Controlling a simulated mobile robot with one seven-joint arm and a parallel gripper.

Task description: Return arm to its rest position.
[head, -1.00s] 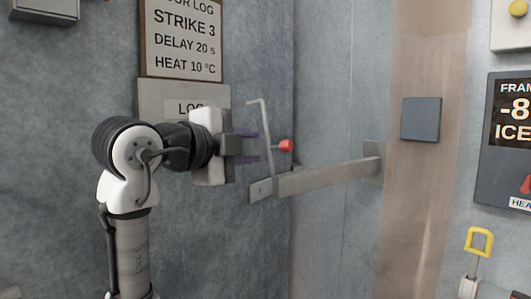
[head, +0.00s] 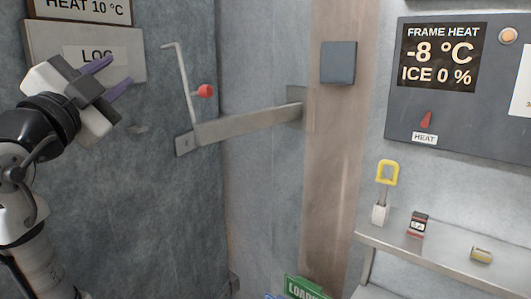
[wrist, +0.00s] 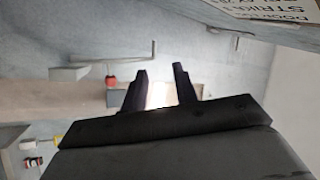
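My gripper (head: 116,77) is at the upper left of the head view, with its two purple fingers apart and nothing between them. It is in front of the wall near the LOG plate (head: 85,53), clear of the metal bar. In the wrist view the two dark fingers (wrist: 158,85) also stand apart with an empty gap. My arm is raised at the left edge of the head view, bent at the elbow.
A metal bar (head: 245,125) with an upright bent rod (head: 181,85) and red knob (head: 205,91) spans the corner. A heat panel (head: 460,150) reads -8 °C, ICE 0 %. A shelf (head: 430,254) holds a yellow-handled tool (head: 386,175) and small items. Free space lies below the bar.

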